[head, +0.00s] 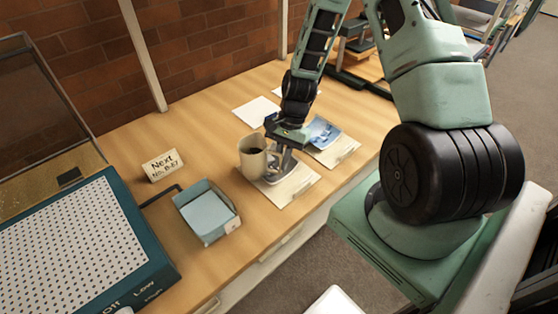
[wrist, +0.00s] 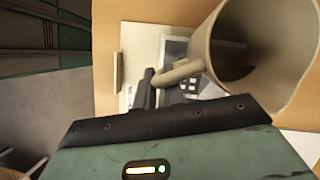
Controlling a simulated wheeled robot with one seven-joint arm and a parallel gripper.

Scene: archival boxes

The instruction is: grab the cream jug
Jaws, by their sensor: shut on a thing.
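The cream jug (head: 252,158) is a cream-coloured, open-topped vessel with a side handle, upright over the left end of a paper sheet on the wooden table. My gripper (head: 286,160) is at its right side, shut on the handle. In the wrist view the jug (wrist: 283,80) fills the upper right, its dark mouth showing, and its handle lies at my gripper's fingers (wrist: 155,85). One finger is mostly hidden behind the handle and the gripper body. I cannot tell whether the jug's base touches the table.
A light-blue open box (head: 207,212) stands left of the jug, with a sign card (head: 162,165) behind it. A teal device with a perforated top (head: 75,235) fills the left. Papers with a blue picture (head: 322,132) lie to the right. A brick wall runs behind.

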